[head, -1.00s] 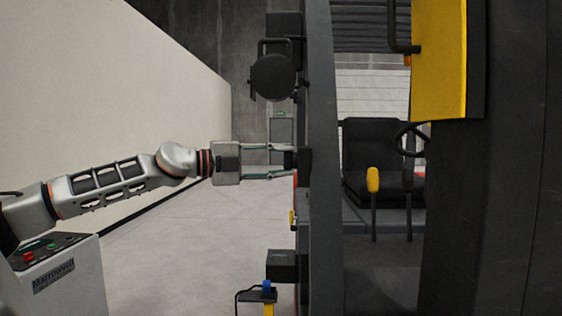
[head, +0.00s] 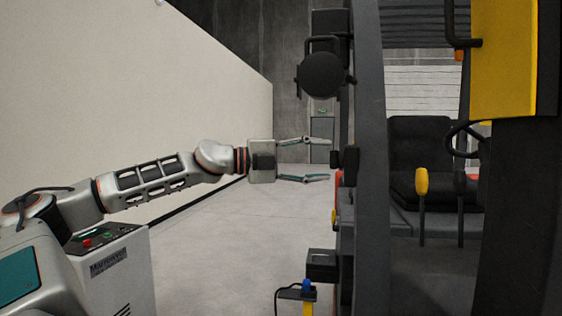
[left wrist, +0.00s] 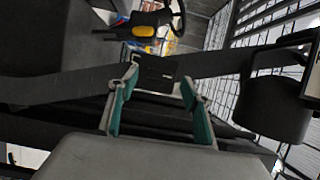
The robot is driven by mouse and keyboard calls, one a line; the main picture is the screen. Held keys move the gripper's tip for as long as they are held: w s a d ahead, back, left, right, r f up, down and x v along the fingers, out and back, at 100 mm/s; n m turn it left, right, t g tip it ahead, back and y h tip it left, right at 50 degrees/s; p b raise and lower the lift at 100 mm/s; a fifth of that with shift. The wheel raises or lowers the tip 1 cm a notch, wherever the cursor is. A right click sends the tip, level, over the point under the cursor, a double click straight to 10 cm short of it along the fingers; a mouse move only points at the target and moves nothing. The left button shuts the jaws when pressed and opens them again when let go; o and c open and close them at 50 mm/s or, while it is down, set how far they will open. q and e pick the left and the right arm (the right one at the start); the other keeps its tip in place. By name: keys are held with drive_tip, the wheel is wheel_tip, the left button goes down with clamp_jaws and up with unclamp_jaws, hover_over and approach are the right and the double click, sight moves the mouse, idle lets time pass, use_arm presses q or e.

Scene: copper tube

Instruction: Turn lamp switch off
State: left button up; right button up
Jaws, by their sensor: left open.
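A small black box (head: 345,160), which may be the lamp switch, is mounted on the dark vehicle pillar. It also shows between the fingers in the left wrist view (left wrist: 155,73). I cannot tell whether it is on or off. A round black lamp (head: 321,73) hangs above it on the same pillar; a dark rounded body, probably this lamp, is at right in the left wrist view (left wrist: 275,108). My left gripper (head: 329,159) is open and empty, its fingers spread just left of the box. My right gripper is not in view.
The dark pillar (head: 370,200) stands right of my gripper, with the cab seat (head: 420,150) and a yellow-knobbed lever (head: 421,182) behind it. A lower black bracket (head: 321,265) sticks out below. The floor (head: 240,230) to the left is clear.

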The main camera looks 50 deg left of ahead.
use_arm(q)
drive_tip(key=v, duration=0.9)
drive_tip(key=shift+s+a, duration=0.25)
drive_tip(key=shift+s, duration=0.05)
idle(0.4)
